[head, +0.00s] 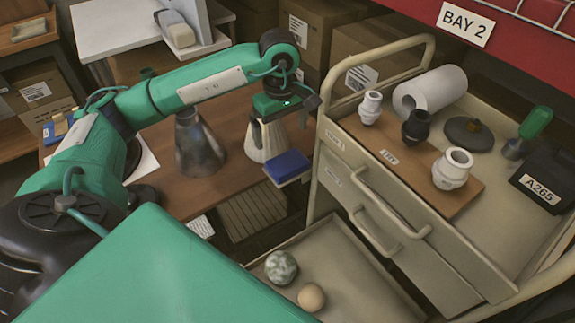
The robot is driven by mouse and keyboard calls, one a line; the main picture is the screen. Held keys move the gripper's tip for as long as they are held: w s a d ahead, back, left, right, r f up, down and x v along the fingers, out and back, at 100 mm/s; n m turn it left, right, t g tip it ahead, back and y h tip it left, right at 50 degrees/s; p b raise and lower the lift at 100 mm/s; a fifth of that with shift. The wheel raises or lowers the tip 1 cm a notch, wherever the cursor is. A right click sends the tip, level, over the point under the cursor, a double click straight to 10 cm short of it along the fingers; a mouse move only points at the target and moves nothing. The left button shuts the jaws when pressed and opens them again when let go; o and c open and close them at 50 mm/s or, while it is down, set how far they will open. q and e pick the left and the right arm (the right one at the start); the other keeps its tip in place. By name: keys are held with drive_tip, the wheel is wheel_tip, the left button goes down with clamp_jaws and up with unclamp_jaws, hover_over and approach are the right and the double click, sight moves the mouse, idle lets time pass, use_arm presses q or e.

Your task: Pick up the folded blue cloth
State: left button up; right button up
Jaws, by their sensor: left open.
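The folded blue cloth (288,165) lies at the right edge of the brown table, close to the cart's side. My right gripper is not in view.
A grey metal cone shade (198,145) stands left of the pale one. The cart (330,185) on the right holds white and black sockets, a paper roll (430,90) and a screwdriver (530,130).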

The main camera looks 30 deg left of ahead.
sight(283, 157)
use_arm(q)
wheel_tip(283, 157, down, 4)
drive_tip(key=shift+r, duration=0.15)
drive_tip(key=f, duration=0.4)
drive_tip(key=shift+w+d+f+p, duration=0.1)
drive_tip(key=shift+d+f+p, duration=0.1)
drive_tip(key=shift+f+p, duration=0.2)
drive_tip(key=c, duration=0.7)
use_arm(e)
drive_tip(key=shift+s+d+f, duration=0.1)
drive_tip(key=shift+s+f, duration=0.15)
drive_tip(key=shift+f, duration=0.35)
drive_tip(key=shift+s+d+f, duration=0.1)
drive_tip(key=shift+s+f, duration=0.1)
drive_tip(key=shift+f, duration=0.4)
